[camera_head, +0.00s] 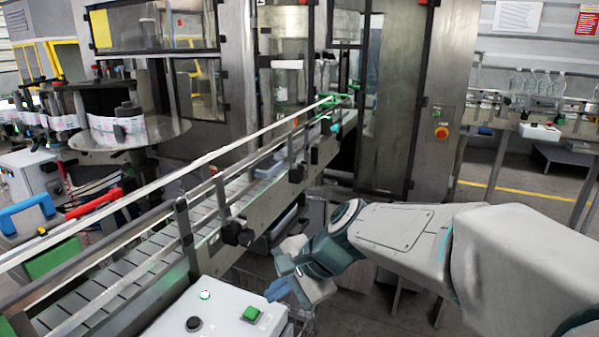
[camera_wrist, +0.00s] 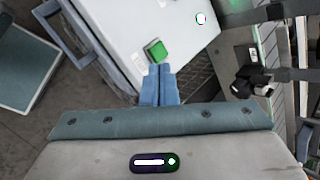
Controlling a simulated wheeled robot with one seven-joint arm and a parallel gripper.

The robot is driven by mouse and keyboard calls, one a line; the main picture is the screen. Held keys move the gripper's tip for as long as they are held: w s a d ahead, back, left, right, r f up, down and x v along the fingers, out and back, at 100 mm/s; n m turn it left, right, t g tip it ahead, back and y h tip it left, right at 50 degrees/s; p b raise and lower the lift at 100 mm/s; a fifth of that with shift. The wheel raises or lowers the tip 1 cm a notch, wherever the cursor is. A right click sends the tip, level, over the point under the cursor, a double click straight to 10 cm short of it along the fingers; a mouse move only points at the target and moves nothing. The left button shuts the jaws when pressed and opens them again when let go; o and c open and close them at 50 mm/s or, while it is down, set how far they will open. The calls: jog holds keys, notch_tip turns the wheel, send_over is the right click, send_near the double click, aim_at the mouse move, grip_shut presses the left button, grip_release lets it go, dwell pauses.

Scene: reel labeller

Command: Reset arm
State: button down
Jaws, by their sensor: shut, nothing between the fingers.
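My arm reaches in from the right in the head view. My gripper (camera_head: 276,291) is at its end, low in the picture, just right of a white control box (camera_head: 222,309). In the wrist view my gripper's blue fingers (camera_wrist: 160,70) are together with nothing between them. Their tips point at the box near its green square button (camera_wrist: 157,51). The green button also shows in the head view (camera_head: 251,314). I cannot tell whether the fingertips touch the box.
A slatted conveyor (camera_head: 150,260) with metal guide rails runs diagonally beside the box. A steel machine cabinet (camera_head: 400,100) stands behind. A reel labeller plate (camera_head: 130,132) is at left. Clear bottles (camera_head: 538,84) stand on a conveyor at right. Some grey floor is open at lower right.

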jog(key=s+d+f+n+h, duration=0.1)
jog(key=s+d+n+h, duration=0.1)
jog(key=d, duration=0.4)
jog(key=s+d+f+n+h, duration=0.2)
jog(key=s+d+n+h, duration=0.1)
jog(key=d, duration=0.4)
jog(key=s+d+f+n+t+h, duration=0.1)
jog(key=s+d+n+h, duration=0.1)
jog(key=s+d+n, duration=0.2)
jog(key=s+d, duration=0.2)
jog(key=d, duration=0.1)
jog(key=shift+s+d+f+h, duration=0.15)
jog(key=shift+s+f+h, duration=0.05)
jog(key=shift+s+h, duration=0.15)
